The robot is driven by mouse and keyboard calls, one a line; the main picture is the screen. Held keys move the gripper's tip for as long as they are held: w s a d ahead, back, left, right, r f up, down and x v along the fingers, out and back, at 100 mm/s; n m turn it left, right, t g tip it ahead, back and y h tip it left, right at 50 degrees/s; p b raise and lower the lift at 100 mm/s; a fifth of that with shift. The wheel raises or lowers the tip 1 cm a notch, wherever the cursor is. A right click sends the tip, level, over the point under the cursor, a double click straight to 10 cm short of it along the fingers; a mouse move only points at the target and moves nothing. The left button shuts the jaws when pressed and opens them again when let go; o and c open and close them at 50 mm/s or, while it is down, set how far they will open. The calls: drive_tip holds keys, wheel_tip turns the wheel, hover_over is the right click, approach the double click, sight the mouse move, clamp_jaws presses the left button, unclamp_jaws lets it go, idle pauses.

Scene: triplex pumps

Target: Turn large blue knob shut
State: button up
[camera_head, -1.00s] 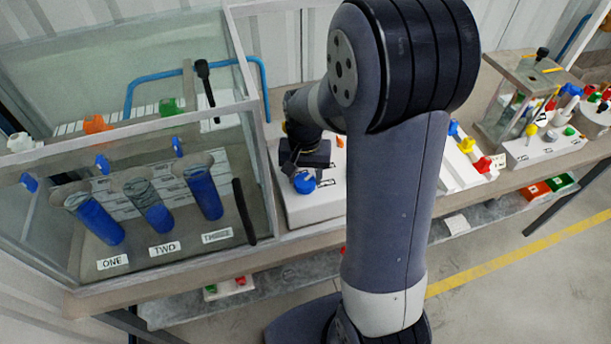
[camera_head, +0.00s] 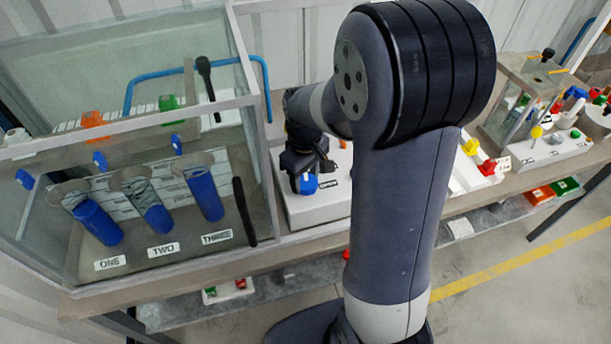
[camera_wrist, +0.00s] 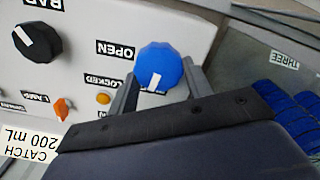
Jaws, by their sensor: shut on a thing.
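The large blue knob (camera_wrist: 159,63) stands on the front of a white panel in the wrist view. It has a white mark on the side towards my gripper. My gripper (camera_wrist: 161,84) has one finger on each side of the knob and is shut on it. An upside-down OPEN label (camera_wrist: 115,48) is to the left of the knob, with a LOCKED label (camera_wrist: 103,80) below that. In the head view the knob (camera_head: 308,185) shows just under my gripper (camera_head: 303,180), which partly covers it.
A black knob (camera_wrist: 38,40), an orange switch (camera_wrist: 62,108) and a yellow lamp (camera_wrist: 103,98) sit on the same panel. A clear tank (camera_head: 240,105) with blue cylinders stands close on the left in the head view. More devices stand at the right along the bench.

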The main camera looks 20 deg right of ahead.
sight(305, 180)
drive_tip(key=shift+n, duration=0.8)
drive_tip(key=o, duration=1)
wheel_tip(305, 180, up, 11)
drive_tip(key=shift+f+b, duration=0.1)
drive_tip(key=shift+b, duration=0.3)
